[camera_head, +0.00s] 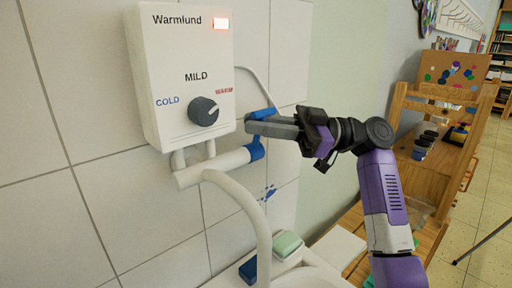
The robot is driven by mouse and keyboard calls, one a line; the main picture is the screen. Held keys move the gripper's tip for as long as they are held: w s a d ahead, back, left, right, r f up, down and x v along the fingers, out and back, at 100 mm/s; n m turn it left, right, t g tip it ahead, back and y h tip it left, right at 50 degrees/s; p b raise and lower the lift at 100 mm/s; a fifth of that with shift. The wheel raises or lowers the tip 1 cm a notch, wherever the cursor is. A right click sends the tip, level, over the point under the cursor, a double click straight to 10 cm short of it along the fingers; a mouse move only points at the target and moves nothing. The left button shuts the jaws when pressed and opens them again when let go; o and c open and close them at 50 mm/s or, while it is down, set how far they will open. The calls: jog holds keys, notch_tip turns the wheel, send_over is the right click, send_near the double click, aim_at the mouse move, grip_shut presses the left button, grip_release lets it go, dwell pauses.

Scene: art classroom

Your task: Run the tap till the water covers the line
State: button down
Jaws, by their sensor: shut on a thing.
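A white water heater (185,75) marked "Warmlund" hangs on the tiled wall. It has a dark knob (203,111) and a lit red light. Below it a white tap body (215,168) ends at the right in a blue tap handle (257,150). A white spout (262,240) curves down and out of the bottom of the picture. My gripper (254,126) comes from the right and is shut on the blue handle; its fingers hide part of it. The spout's outlet, any water and the line are not in view.
A white basin rim (312,280) shows at the bottom. A green sponge (286,244) and a blue block (249,268) lie beside it. A wooden shelf (445,160) with dark jars stands at the right. Open floor lies beyond.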

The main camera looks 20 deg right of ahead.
jog(key=s+n+y+b, duration=0.1)
jog(key=n+b, duration=0.1)
jog(key=b, duration=0.2)
jog(key=f+n+g+y+b, duration=0.1)
jog(key=n+b, duration=0.1)
jog(key=b, duration=0.3)
jog(key=s+d+f+n+g+y+b, duration=0.1)
jog(key=n+b, duration=0.1)
jog(key=b, duration=0.2)
jog(key=shift+s, duration=0.35)
jog(key=shift+s+n+b, duration=0.1)
jog(key=shift+n+b, duration=0.4)
jog(key=shift+b, duration=0.05)
jog(key=c, duration=1.5)
grip_release()
jog(key=v, duration=0.7)
jog(key=shift+d+f, duration=0.25)
jog(key=shift+d, duration=0.1)
